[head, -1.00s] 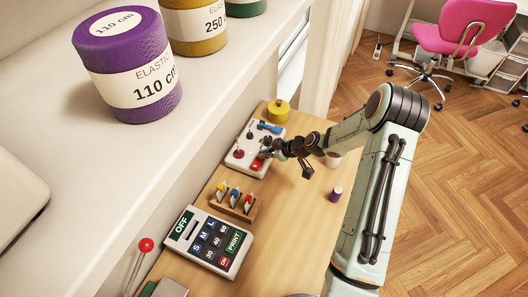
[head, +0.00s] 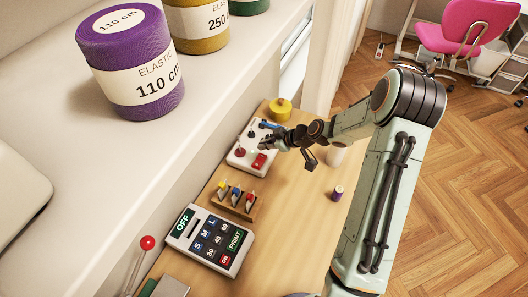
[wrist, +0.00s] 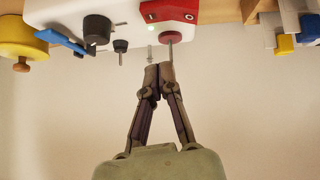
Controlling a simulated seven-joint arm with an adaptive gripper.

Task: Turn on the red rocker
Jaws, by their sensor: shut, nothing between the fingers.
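The red rocker (head: 259,162) sits at the near right of a white control box (head: 238,163) on the table. My gripper (head: 266,145) is shut and empty, close above the box and just beyond the rocker. In the wrist view the fingertips (wrist: 158,72) are together below a red knob on a thin metal stem (wrist: 170,38). Contact with the box is not visible.
The box also carries a blue lever (wrist: 62,42), a black knob (wrist: 97,29) and a red-topped stick (head: 240,152). A rack of coloured switches (head: 234,198) and a label keypad (head: 207,240) lie nearer.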

